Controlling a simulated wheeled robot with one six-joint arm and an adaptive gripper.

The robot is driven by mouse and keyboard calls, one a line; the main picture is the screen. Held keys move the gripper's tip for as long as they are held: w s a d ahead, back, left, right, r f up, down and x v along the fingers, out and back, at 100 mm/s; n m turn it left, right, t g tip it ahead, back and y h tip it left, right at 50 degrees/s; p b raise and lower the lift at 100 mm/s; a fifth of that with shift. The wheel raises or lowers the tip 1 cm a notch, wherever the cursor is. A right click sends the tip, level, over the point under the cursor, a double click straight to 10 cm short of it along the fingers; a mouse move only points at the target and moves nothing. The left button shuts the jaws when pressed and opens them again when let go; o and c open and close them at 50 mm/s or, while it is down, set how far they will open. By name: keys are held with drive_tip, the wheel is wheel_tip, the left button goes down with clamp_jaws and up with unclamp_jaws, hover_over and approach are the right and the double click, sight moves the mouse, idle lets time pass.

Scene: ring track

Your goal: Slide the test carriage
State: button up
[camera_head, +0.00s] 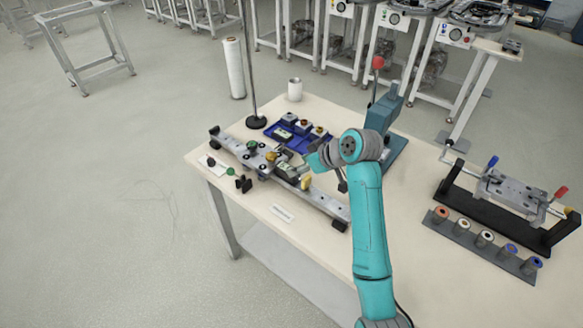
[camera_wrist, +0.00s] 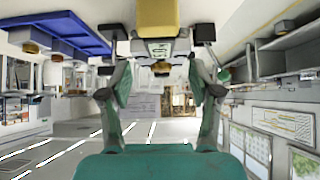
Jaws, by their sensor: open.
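A long grey rail (camera_head: 325,203) lies diagonally across the near left part of the table. The test carriage (camera_head: 284,169) sits on it near the middle, with a yellow block (camera_head: 305,182) on its right side. My gripper (camera_head: 308,167) comes in from the right, close by the carriage, and partly hides it. In the wrist view my gripper (camera_wrist: 160,68) has its two fingers spread wide apart. The yellow block (camera_wrist: 157,14) shows upside down above the gap, with a grey carriage part below it. I cannot tell whether a finger touches the carriage.
A blue tray (camera_head: 274,131) with several small parts lies behind the rail. A teal press (camera_head: 384,118) stands behind my arm. A dark stand (camera_head: 257,122) and a white cup (camera_head: 295,89) are at the back. A crank fixture (camera_head: 510,192) and spool rack (camera_head: 480,245) stand right.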

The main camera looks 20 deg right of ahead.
drive_tip(key=shift+v, duration=2.45)
